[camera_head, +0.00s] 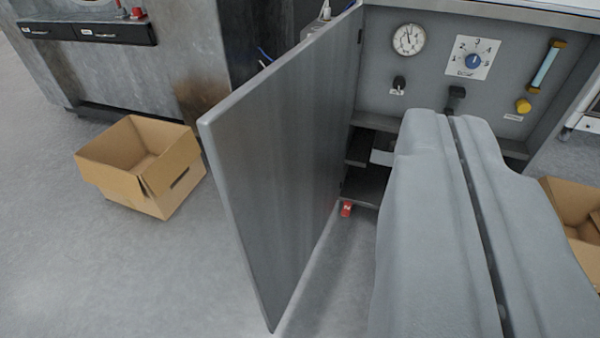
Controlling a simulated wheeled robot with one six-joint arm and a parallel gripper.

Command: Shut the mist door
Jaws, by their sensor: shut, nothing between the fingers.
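The mist door (285,150) is a tall grey metal panel in the middle of the head camera view. It stands wide open, hinged at the left edge of the cabinet (430,75) and swung out toward me. Its free edge runs down the left side of the panel. My gripper (452,116) is shut and empty. It reaches up from the lower right toward the cabinet opening, to the right of the door and on its inner side, with a strip of floor showing between them. My gripper hides part of the cabinet's lower shelves.
The cabinet's inside panel has a pressure gauge (408,39), a numbered dial (473,60) and a flow tube (546,66). A red foot or caster (346,209) shows below. Cardboard boxes stand left (140,165) and right (575,215).

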